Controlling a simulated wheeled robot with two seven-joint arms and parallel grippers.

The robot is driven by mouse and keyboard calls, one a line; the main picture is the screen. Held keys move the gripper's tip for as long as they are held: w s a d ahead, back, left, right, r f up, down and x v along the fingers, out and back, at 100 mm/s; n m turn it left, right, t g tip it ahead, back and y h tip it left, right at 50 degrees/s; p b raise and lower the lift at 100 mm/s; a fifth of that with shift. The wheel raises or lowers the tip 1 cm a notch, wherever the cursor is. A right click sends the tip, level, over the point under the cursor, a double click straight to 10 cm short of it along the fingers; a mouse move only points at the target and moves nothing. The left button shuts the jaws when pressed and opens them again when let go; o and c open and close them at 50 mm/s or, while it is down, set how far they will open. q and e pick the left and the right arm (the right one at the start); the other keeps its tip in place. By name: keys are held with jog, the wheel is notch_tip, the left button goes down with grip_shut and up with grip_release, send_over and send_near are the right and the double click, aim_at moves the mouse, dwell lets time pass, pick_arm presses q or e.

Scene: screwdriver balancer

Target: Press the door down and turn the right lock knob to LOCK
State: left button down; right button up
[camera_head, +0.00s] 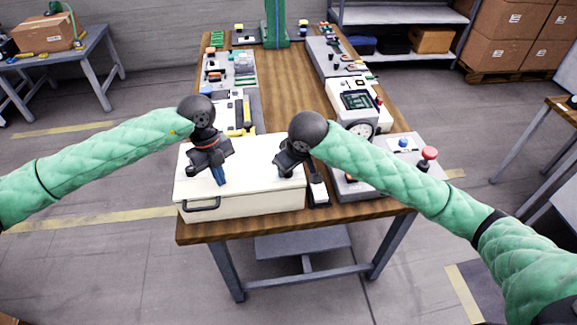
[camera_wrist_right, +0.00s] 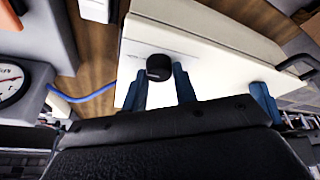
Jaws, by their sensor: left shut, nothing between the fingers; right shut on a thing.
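The white box (camera_head: 245,200) stands at the front of the table, its flat white door (camera_head: 250,160) on top looking closed. My left gripper (camera_head: 219,179) is shut and empty, fingertips down at the middle of the door and seemingly touching it. Its blue fingers also show in the right wrist view (camera_wrist_right: 263,102). My right gripper (camera_head: 284,172) is over the right part of the door. In the right wrist view its blue fingers stand on either side of the round black lock knob (camera_wrist_right: 158,66), shut on it. The knob is hidden in the head view. Its markings are too small to read.
A black handle (camera_head: 202,205) is on the box's front. A black tool (camera_head: 319,192) lies just right of the box. A grey panel with a red button (camera_head: 429,153) and a device with a gauge (camera_head: 358,130) stand further right. Trays of parts fill the back left.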

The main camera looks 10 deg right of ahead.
pick_arm(q)
jog(key=shift+f, duration=0.15)
pick_arm(e)
jog(key=o, duration=1)
pick_arm(q)
jog(key=shift+s, duration=0.1)
pick_arm(e)
jog(key=v, duration=1.2)
pick_arm(q)
notch_tip(320, 180, up, 7)
jog(key=p, duration=0.2)
pick_arm(e)
jog(key=shift+r, duration=0.85)
